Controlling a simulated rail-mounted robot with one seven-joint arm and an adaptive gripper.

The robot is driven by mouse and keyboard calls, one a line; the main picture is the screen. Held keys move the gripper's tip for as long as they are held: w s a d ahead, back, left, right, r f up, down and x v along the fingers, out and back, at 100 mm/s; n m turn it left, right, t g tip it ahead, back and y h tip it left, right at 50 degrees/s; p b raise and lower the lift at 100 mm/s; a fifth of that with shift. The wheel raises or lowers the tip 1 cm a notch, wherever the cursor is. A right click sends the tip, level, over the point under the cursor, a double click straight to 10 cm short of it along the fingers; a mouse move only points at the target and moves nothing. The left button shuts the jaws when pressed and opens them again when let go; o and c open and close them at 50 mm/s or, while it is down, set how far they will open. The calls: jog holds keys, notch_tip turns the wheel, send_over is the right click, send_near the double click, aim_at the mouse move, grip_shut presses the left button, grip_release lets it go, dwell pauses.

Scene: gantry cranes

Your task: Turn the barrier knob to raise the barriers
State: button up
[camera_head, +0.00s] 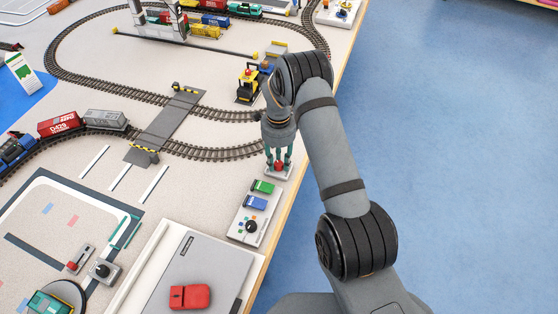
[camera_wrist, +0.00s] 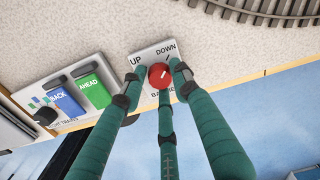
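The red barrier knob (camera_wrist: 160,76) sits on a small pale panel (camera_wrist: 143,57) marked UP on the left and DOWN on the right. Its white mark points up and right, toward DOWN. My gripper (camera_wrist: 160,79) has its three green fingers around the knob, with the tips close against its sides. In the head view my gripper (camera_head: 278,163) points down over the same panel (camera_head: 286,174) at the table edge. The yellow-and-black barriers (camera_head: 144,149) (camera_head: 184,88) lie low across both ends of the grey level crossing (camera_head: 164,120).
A train control panel (camera_head: 246,228) with a green button (camera_head: 263,187), a blue button (camera_head: 256,203) and a black knob stands just beside the barrier panel. Curved track (camera_head: 215,153) runs behind. A yellow-and-black vehicle (camera_head: 249,83) stands near my arm. Blue floor lies beyond the table edge.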

jog(key=c, duration=0.6)
grip_shut()
jog(key=shift+n+b, duration=0.3)
jog(key=shift+b, duration=0.1)
jog(key=shift+f+n+b, duration=0.15)
jog(key=shift+n+b, duration=0.75)
jog(key=n+b, duration=0.2)
jog(key=n, duration=0.2)
jog(key=shift+n+b, duration=0.3)
jog(key=shift+b, duration=0.05)
jog(key=n+b, duration=0.1)
jog(key=n, duration=0.4)
jog(key=shift+b, duration=0.35)
jog(key=n, duration=0.5)
jog(key=shift+r+n+b, duration=0.2)
jog(key=shift+n+b, duration=0.1)
